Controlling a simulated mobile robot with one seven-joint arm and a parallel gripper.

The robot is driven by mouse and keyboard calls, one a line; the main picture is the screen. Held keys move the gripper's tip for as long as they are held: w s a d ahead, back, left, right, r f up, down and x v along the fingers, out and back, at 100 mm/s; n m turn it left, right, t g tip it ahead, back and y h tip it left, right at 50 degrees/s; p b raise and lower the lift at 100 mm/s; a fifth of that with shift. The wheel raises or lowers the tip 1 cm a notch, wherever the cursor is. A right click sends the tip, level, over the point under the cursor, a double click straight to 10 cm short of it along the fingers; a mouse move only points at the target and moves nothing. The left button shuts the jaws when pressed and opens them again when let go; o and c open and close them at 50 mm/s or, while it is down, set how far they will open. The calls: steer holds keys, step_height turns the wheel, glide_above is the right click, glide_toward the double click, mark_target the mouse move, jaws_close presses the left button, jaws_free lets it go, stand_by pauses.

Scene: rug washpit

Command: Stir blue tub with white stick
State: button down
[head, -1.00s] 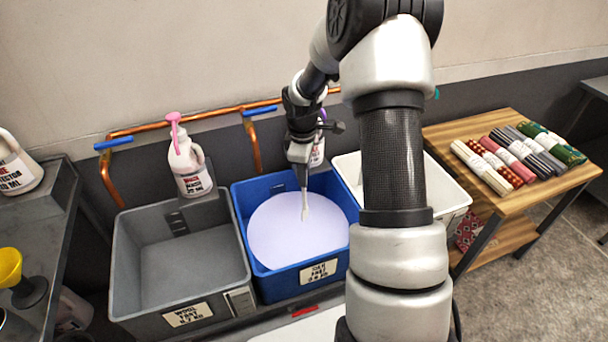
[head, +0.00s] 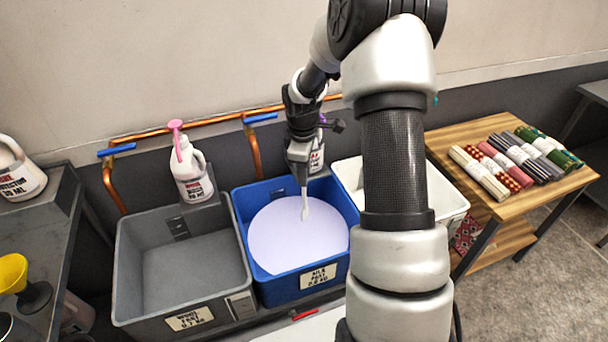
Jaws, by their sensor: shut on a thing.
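The blue tub (head: 290,288) stands in the middle of the row and holds a pale lavender-white liquid (head: 285,240). A white stick (head: 304,205) points down from my gripper (head: 303,182), with its lower end at the liquid over the back right part of the tub. My gripper is shut on the stick's upper part. How deep the stick goes into the liquid cannot be told.
A grey tub (head: 185,275) stands left of the blue one, a white tub (head: 447,200) right, partly behind my arm. A pink-pump bottle (head: 190,172) stands behind, near copper pipes (head: 255,152). Rolled rugs (head: 515,160) lie on a wooden table (head: 500,210).

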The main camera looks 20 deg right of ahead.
steer(key=shift+r+p, duration=1.2)
steer(key=shift+r, duration=1.75)
